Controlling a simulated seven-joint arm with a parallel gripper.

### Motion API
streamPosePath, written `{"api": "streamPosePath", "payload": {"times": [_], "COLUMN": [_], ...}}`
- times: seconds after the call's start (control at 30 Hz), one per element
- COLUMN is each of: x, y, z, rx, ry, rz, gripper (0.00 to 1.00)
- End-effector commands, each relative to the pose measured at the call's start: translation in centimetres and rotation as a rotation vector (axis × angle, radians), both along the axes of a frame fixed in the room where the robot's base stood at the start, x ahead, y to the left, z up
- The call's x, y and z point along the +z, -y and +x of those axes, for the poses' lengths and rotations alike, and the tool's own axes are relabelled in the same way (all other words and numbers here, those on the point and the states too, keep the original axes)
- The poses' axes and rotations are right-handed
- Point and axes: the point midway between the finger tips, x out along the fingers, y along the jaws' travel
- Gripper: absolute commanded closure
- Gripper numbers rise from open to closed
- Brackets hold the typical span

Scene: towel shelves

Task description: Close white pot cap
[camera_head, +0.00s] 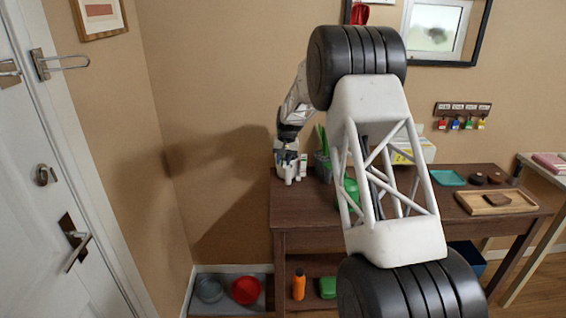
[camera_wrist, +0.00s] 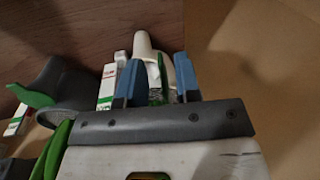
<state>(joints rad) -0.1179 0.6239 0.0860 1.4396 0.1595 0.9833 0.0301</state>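A white rounded object, which looks like the pot, stands near the left end of the brown table in the head view (camera_head: 288,173). In the wrist view its white, tapered upper part (camera_wrist: 143,46) shows beyond and between my fingers. I cannot clearly make out the cap or how far open it is. My gripper (camera_wrist: 159,82) has its two blue fingers spread apart, with a gap between them. In the head view my gripper (camera_head: 287,156) is just above or at the white object. Whether the fingers touch it is hidden.
A white box with red and green print (camera_wrist: 107,82) stands close to the left finger. A dark grey holder (camera_wrist: 66,84) and green leaf-like pieces (camera_wrist: 60,150) are left of it. The brown table (camera_head: 290,212) ends near the wall at left. A teal tray (camera_head: 447,178) lies farther right.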

Motion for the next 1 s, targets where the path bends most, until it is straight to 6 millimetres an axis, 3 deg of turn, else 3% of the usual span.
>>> {"api": "streamPosePath", "payload": {"times": [0.43,0.63,1.0], "x": [-0.7,-0.69,-0.7], "y": [-0.11,-0.11,-0.04], "z": [0.02,0.01,0.0], "rx": [0.0,0.0,0.0], "ry": [0.001,0.001,0.001], "rz": [0.0,0.0,0.011], "gripper": [0.69,1.0,1.0]}}
